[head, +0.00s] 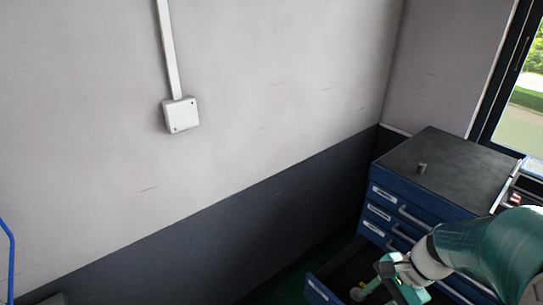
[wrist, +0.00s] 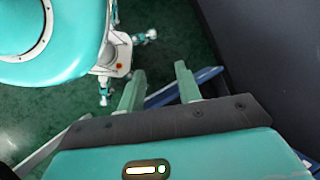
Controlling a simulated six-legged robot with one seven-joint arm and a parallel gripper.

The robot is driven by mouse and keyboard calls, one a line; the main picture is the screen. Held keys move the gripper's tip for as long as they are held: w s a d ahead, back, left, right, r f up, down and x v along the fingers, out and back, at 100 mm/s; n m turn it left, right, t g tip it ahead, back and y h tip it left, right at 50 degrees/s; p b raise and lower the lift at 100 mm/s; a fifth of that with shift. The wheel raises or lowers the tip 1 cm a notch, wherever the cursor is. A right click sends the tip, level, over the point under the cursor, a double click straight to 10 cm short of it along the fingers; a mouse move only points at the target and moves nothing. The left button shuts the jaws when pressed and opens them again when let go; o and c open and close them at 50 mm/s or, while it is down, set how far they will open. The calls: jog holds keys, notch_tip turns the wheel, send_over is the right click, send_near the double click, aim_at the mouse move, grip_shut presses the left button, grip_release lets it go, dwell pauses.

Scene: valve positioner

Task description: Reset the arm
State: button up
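My gripper (wrist: 158,73) shows in the wrist view with its two green fingers spread apart and nothing visible between them. In the head view my arm comes in from the lower right, and my gripper (head: 372,285) is over or in front of the open lower drawer (head: 318,290) of the blue cabinet (head: 412,222). I cannot tell how far it is above the drawer. A small pale object (head: 357,293) shows by the fingertips, too small to name. Part of the drawer is hidden by my arm.
The upper drawers look shut. A wall with a white junction box (head: 181,114) runs along the left and back. A window (head: 520,100) is at the right. Green floor shows in the wrist view.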

jog(key=s+a+r+n+t+h, duration=0.1)
jog(key=a+r+n+t+h, duration=0.1)
jog(key=r+n, duration=0.4)
jog(key=s+a+r+n+t+h, duration=0.2)
jog(key=a+r+n+t+h, duration=0.1)
jog(key=a+r+n, duration=0.2)
notch_tip(320, 180, up, 4)
jog(key=shift+a+f+n+h, duration=0.1)
jog(key=shift+a+n+h, duration=0.3)
jog(key=shift+n, duration=0.8)
jog(key=shift+w, duration=0.1)
